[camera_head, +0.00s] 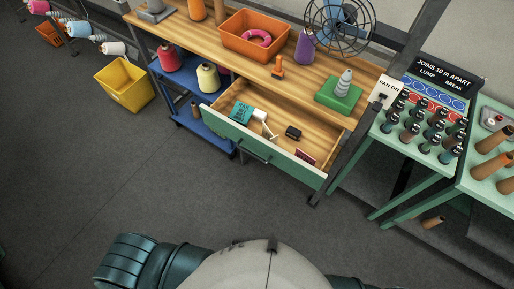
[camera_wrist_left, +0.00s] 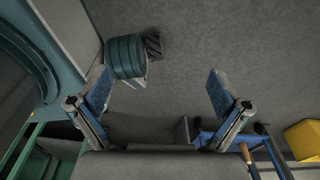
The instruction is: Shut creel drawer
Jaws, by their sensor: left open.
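The creel drawer (camera_head: 262,149) is pulled out from under the wooden bench in the head view. Its green front (camera_head: 240,141) with a dark bar handle (camera_head: 252,151) faces me. Inside lie a teal and white item (camera_head: 241,112), a small black item (camera_head: 293,132) and a dark red item (camera_head: 305,156). My left gripper (camera_wrist_left: 158,95) shows only in the left wrist view. Its two blue-padded fingers are wide apart with nothing between them, over grey floor. The drawer is not clearly seen in that view. My right gripper is not in view.
The bench top (camera_head: 210,42) holds an orange bin (camera_head: 256,36), a fan (camera_head: 338,22) and a green block with a grey cone (camera_head: 340,92). A blue cart (camera_head: 203,126) with yarn cones stands left of the drawer. A yellow crate (camera_head: 125,84) sits on the floor. Floor before the drawer is clear.

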